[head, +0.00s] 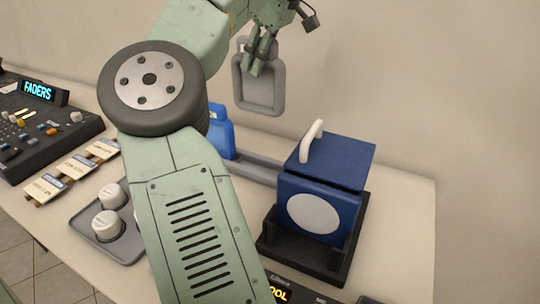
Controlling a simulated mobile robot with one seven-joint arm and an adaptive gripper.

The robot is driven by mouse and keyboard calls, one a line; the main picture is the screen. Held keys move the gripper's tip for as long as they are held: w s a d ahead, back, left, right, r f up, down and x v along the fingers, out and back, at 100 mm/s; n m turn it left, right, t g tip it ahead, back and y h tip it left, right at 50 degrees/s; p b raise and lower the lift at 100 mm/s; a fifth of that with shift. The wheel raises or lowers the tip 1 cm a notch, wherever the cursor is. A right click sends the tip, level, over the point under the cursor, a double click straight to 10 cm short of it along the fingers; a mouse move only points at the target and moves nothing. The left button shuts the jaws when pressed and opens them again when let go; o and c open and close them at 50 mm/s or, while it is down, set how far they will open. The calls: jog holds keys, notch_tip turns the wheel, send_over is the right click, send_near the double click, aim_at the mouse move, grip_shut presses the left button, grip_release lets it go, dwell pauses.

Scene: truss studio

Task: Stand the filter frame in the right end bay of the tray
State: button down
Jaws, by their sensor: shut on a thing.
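The grey filter frame (262,92), a rounded rectangle with a raised rim, hangs upright in the air near the back wall. My gripper (256,66) is shut on its upper part, fingers pointing down. Below it, a long low grey piece (252,169) that looks like the tray runs across the back of the table. A blue frame (222,132) stands upright toward its left. My arm hides the tray's left part, and a blue box hides its right end, so I cannot see the right end bay clearly. The held frame is clear of the tray.
The blue box (320,205) with a white handle (311,141) sits in a black base (301,246) at right. A grey tray of white-topped cups (107,224), label cards (75,168) and a fader console (45,130) are left. The table's right side (405,220) is bare.

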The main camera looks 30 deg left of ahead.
aim_at(278, 91)
notch_tip(278, 91, down, 18)
jog(key=shift+s+r, duration=0.15)
jog(key=shift+r, duration=0.1)
dwell(0.3)
jog(key=shift+f, duration=0.2)
jog(key=c, duration=1.3)
grip_release()
jog(key=b+v, duration=0.1)
jog(key=v, duration=1.1)
jog(key=shift+r, duration=0.25)
